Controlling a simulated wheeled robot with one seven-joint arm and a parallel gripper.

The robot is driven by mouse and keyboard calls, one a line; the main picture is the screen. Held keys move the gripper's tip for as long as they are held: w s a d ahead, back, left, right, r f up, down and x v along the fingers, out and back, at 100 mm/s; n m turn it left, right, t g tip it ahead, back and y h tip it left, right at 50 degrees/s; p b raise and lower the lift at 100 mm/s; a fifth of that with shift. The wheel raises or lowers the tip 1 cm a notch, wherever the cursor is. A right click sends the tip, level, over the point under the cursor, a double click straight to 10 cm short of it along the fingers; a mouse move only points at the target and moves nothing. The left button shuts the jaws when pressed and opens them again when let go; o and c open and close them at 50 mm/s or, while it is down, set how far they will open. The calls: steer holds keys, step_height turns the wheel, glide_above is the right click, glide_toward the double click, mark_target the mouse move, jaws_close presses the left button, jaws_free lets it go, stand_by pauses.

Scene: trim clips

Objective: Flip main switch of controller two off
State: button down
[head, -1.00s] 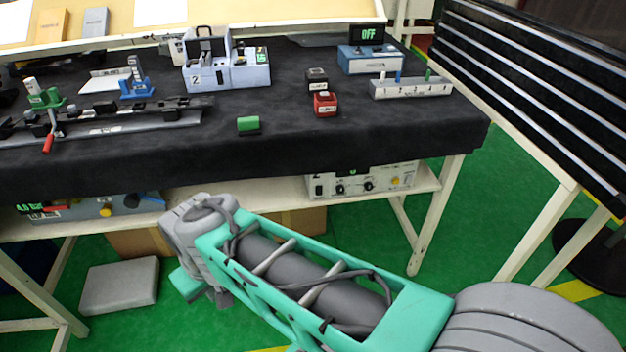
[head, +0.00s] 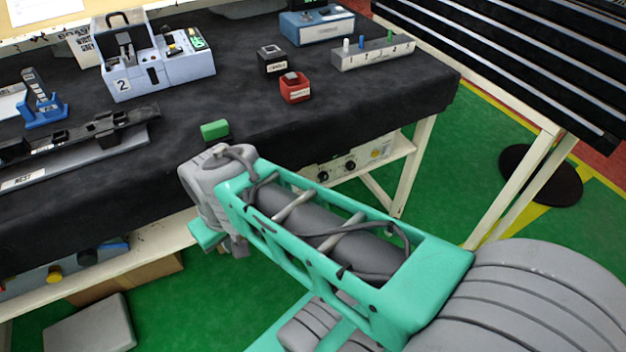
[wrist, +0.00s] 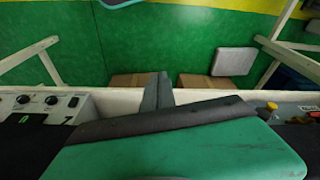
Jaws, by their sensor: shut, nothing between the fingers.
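A pale blue-grey box marked "2" (head: 153,82) stands on the black-covered table at the upper left in the head view. No other marking says controller two, and I cannot make out its main switch. A cream unit with knobs (head: 325,172) sits on the shelf below, partly behind my arm; it also shows at the left of the wrist view (wrist: 45,103). My gripper (wrist: 157,80) shows as grey fingers, shut and empty, in the wrist view. In the head view my wrist is in front of the table's near edge, below and right of the box, clear of it.
A green block (head: 215,129) lies near the table edge by my wrist. A red block (head: 295,90), a black block (head: 271,61), a peg strip (head: 374,54) and a blue device (head: 318,28) stand farther right. A blue holder (head: 45,113) stands left.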

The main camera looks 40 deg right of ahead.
steer(key=w+d+n+y+p, duration=0.25)
steer(key=d+n, duration=0.35)
steer(key=d, duration=0.7)
steer(key=s+d+n+t, duration=0.2)
steer(key=d+n, duration=0.1)
steer(key=d, duration=0.5)
steer(key=s+d+f+n+t+p, duration=0.1)
steer(key=s+d+n, duration=0.2)
steer(key=d, duration=0.5)
steer(key=shift+s+d+f+n+t, duration=0.3)
steer(key=shift+d+n+t, duration=0.1)
steer(key=shift+n, duration=0.4)
steer(key=w+a+f, duration=0.1)
steer(key=w+f, duration=0.8)
steer(key=shift+b, duration=0.35)
